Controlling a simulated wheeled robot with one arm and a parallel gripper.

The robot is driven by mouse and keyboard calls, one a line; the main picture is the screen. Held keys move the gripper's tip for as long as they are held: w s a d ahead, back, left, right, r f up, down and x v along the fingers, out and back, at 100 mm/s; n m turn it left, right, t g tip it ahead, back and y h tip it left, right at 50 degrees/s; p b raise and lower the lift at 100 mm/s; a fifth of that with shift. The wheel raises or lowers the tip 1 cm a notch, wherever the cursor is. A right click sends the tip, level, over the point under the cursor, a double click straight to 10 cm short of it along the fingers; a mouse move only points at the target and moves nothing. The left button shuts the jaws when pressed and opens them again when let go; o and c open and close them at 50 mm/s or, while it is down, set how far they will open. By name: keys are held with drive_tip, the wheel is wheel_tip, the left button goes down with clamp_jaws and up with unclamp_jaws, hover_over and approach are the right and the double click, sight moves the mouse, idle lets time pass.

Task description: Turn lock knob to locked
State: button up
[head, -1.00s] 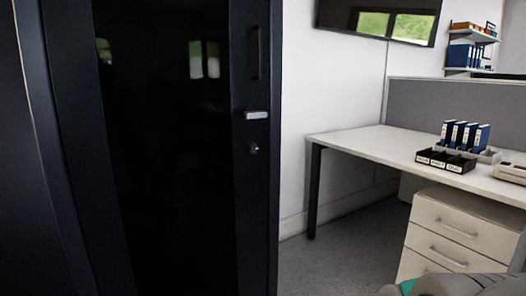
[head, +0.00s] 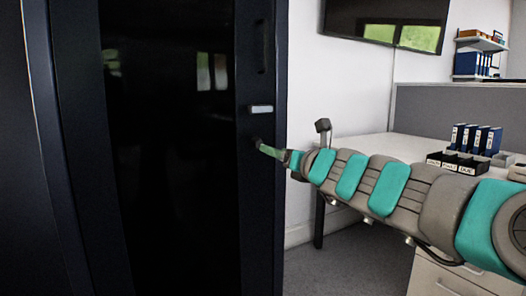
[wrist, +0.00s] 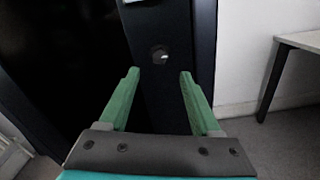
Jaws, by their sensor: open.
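The lock knob (wrist: 160,55) is a small round metal piece on the dark door frame of the cabinet (head: 168,150). In the wrist view it lies between and just beyond the tips of my gripper (wrist: 160,75). The two green fingers are apart with nothing between them. In the head view my gripper (head: 260,146) reaches in from the right to the knob's place and hides the knob. I cannot tell whether the fingers touch it, nor the knob's turned position.
A white label plate (head: 261,109) sits on the frame above the knob, with a dark handle (head: 261,45) higher up. A white desk (head: 365,145) with black trays (head: 456,162) and blue binders (head: 475,139) stands to the right, behind my arm.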

sight(258, 144)
drive_tip(key=x, duration=0.7)
drive_tip(key=shift+w+a, duration=0.25)
clamp_jaws()
idle(0.5)
